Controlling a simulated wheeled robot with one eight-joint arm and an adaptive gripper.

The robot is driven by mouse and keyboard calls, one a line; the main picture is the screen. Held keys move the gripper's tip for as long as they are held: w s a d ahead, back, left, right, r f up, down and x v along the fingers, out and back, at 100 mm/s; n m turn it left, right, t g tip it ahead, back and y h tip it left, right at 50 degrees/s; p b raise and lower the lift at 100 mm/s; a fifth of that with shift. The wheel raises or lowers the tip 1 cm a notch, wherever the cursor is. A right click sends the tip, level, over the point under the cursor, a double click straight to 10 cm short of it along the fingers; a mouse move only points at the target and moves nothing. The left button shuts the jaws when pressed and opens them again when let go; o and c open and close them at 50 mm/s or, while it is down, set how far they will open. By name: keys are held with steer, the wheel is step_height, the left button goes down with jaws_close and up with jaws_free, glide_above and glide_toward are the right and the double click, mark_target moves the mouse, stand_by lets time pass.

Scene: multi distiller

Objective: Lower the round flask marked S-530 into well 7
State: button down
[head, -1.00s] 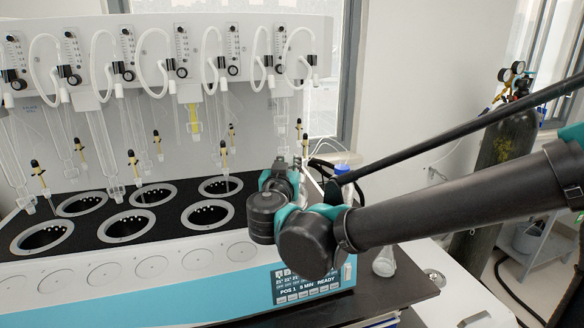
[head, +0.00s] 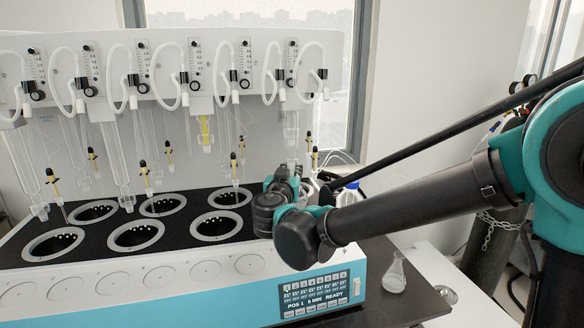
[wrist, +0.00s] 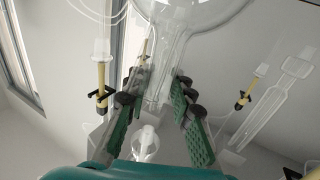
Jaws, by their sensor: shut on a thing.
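My gripper (wrist: 160,105) is shut on the clear neck of a round flask (wrist: 200,12). In the wrist view the rounded glass body runs off the top edge, and the neck lies between the two green-padded fingers. No S-530 mark can be read. In the head view my gripper (head: 284,176) is over the right end of the distiller's black top, and my own wrist hides the held flask. Several ringed wells show, including a front one (head: 212,239) left of my gripper. I cannot read well numbers, and well 7 cannot be picked out; my wrist covers the right end.
Glass tubes (head: 205,130) and yellow-bodied fittings (head: 234,162) hang close above the wells. The distiller's display (head: 318,291) is at the front right. A conical flask (head: 395,272) and a blue-capped bottle (head: 348,192) stand to the right. A gas cylinder is behind my arm.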

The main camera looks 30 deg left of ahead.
steer(key=shift+f, duration=3.05)
steer(key=shift+s+f, duration=0.1)
steer(key=shift+f, duration=0.45)
steer(key=c, duration=1.2)
jaws_free()
steer(key=v, duration=1.2)
steer(key=shift+d, duration=0.1)
steer(key=shift+s, duration=0.1)
